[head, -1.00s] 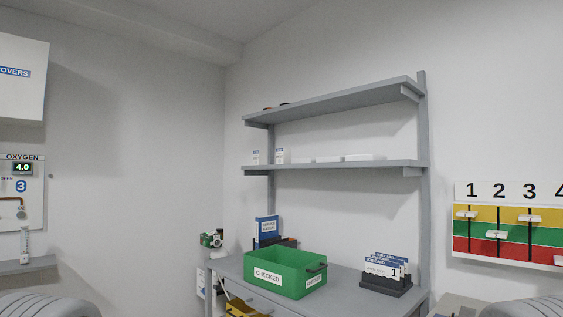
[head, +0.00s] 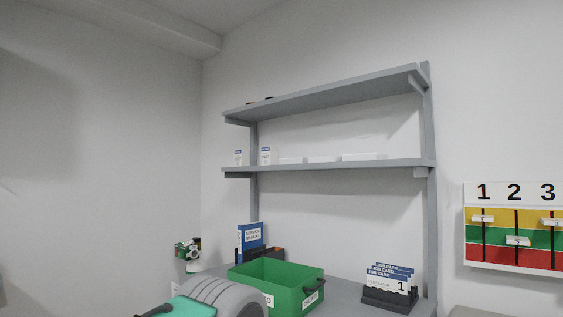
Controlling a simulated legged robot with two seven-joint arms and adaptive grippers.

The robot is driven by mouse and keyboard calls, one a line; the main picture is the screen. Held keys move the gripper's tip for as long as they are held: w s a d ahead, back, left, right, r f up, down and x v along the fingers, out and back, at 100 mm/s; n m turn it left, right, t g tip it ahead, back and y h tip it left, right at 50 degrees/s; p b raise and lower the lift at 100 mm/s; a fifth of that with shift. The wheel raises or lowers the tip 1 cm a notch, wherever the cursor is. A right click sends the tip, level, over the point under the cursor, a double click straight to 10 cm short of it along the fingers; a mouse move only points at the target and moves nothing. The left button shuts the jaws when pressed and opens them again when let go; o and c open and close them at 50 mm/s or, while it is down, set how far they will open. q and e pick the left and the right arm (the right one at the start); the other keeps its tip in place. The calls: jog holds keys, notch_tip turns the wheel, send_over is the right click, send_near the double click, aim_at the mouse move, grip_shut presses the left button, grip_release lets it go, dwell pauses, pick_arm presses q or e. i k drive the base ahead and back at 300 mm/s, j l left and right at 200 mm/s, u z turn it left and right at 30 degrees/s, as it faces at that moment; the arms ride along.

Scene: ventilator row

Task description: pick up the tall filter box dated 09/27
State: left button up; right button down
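Two small upright white boxes with blue labels stand on the lower wall shelf (head: 330,165) near its left end: a left box (head: 238,158) and a right box (head: 265,156). They are the tallest boxes on that shelf. Their print is too small to read, so I cannot tell which, if either, is dated 09/27. Several low white boxes (head: 363,157) lie to their right. Neither gripper's fingers show in the head view. A grey ribbed part, which looks like my own arm, shows at the bottom.
A green bin (head: 290,287) stands on the bench below the shelves, with a blue binder (head: 250,240) behind it. A job card holder (head: 390,298) is at right. The upper shelf (head: 330,90) overhangs the boxes. A teal piece (head: 185,309) at the bottom is cut off.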

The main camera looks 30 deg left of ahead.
aim_at(242, 157)
jog(key=i+j+z, duration=0.1)
jog(key=j, duration=0.45)
jog(key=i+j+z, duration=0.1)
jog(key=i+j, duration=0.15)
jog(key=j, duration=0.3)
jog(key=i+j+z, duration=0.15)
jog(key=j, duration=0.4)
jog(key=i+j+z, duration=0.1)
jog(key=j, duration=0.5)
jog(key=i+j+z, duration=0.1)
jog(key=j, duration=0.5)
